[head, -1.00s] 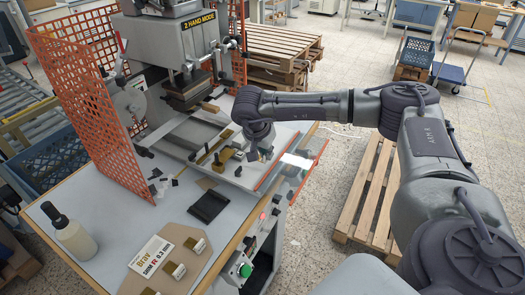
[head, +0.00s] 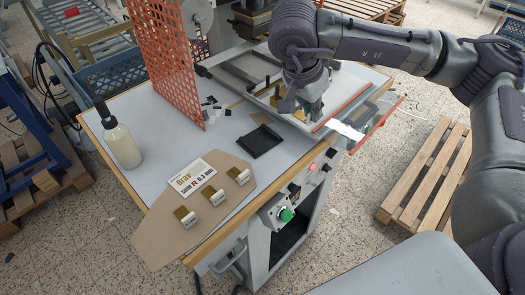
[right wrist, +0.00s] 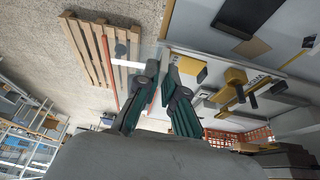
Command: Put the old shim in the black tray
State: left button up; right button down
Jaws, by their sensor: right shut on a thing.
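The black tray (head: 259,141) lies flat on the grey table, near its front edge. It also shows at the top of the right wrist view (right wrist: 246,15). Nothing is seen in it. My right gripper (head: 302,112) is over the front of the press bed, right of and behind the tray. In the right wrist view its fingers (right wrist: 164,82) are closed on a thin, pale strip, seen nearly edge-on, which seems to be the old shim (right wrist: 165,90). The head view does not show the shim clearly. My left gripper is out of view.
A brown board (head: 167,230) holds a labelled shim packet (head: 194,178) and brass-coloured pieces in front of the tray. A white bottle (head: 122,146) stands at left. The orange mesh guard (head: 177,60) rises behind. Dark scraps (head: 212,108) lie behind the tray.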

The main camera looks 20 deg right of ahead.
jog(key=s+a, duration=0.1)
jog(key=s, duration=0.1)
jog(key=p, duration=0.3)
send_over(269, 143)
jog(key=a, duration=0.1)
jog(key=f, duration=0.6)
jog(key=shift+s+a, duration=0.2)
jog(key=shift+s, duration=0.2)
jog(key=shift+w+a+f, duration=0.15)
jog(key=shift+w+f, duration=0.1)
jog(key=shift+f, duration=0.1)
notch_tip(269, 143, down, 3)
jog(key=shift+s+f+p, duration=0.1)
jog(key=shift+p, duration=0.7)
jog(key=shift+f, duration=0.25)
jog(key=shift+f+b, duration=0.3)
jog(key=shift+b, duration=0.1)
jog(key=c, duration=1.3)
grip_release()
jog(key=shift+r, duration=0.1)
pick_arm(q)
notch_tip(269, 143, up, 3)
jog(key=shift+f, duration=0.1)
